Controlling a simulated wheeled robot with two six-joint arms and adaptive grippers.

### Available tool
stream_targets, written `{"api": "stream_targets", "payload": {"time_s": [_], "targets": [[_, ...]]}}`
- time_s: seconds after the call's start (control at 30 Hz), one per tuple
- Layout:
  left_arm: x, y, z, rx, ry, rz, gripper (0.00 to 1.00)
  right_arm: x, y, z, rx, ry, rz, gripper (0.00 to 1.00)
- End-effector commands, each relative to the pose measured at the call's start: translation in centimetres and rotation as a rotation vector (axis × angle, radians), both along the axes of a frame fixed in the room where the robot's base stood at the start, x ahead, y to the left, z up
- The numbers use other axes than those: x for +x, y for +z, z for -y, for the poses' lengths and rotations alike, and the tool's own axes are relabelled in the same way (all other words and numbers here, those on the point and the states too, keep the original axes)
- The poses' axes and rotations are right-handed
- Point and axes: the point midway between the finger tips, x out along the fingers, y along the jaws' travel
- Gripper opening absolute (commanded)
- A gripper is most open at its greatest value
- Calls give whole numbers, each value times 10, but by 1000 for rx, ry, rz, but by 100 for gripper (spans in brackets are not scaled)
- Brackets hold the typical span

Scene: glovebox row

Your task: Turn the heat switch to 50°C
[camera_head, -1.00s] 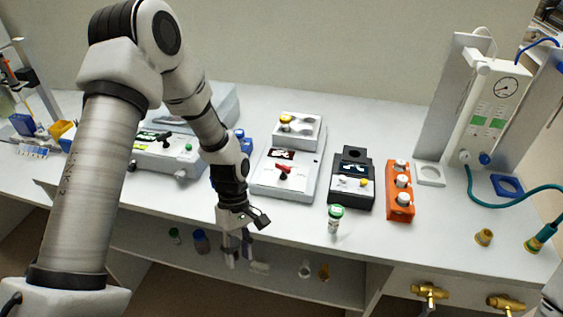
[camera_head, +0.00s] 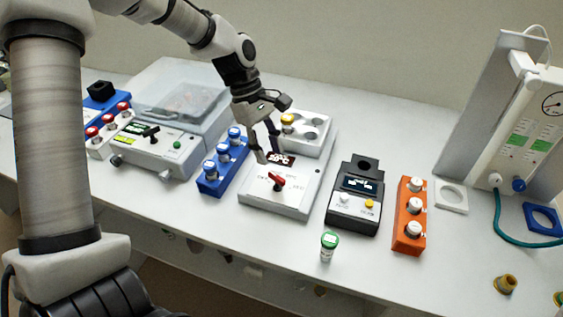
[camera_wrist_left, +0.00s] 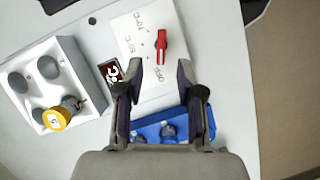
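The heat switch is a red knob (camera_head: 278,180) on the sloped front of a white heater block unit (camera_head: 262,203). In the left wrist view the red knob (camera_wrist_left: 161,46) lies just beyond my fingertips, with printed temperature marks beside it. The unit's small dark display (camera_head: 281,160) shows light digits that I cannot read surely. My left gripper (camera_head: 268,156) hangs over the unit, just behind and left of the knob. In the left wrist view its fingers (camera_wrist_left: 160,75) are apart with nothing between them. My right gripper is not in view.
A blue rack (camera_head: 222,165) with capped vials stands left of the unit. A black device (camera_head: 356,200) and an orange rack (camera_head: 410,222) stand to its right. A green-capped vial (camera_head: 328,247) stands near the front. The heater's well block (camera_head: 310,133) holds a yellow-capped vial (camera_head: 288,120).

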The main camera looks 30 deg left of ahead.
Motion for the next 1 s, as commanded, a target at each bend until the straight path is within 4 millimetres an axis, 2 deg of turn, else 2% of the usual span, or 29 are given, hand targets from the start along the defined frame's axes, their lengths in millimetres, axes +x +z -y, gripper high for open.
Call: {"api": "stream_targets", "payload": {"time_s": [0.2,0.3,0.57,0.6,0.7,1.0], "targets": [[-3,-40,16,2,0,-4,38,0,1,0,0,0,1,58],[-4,-51,20,2,-1,-2,38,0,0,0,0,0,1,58],[-4,-55,22,2,0,0,38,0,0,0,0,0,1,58],[-4,-55,22,2,0,0,30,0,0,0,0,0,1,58],[-4,-55,22,2,0,0,0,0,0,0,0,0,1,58],[-4,-55,22,2,-5,-2,0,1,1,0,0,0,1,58]]}}
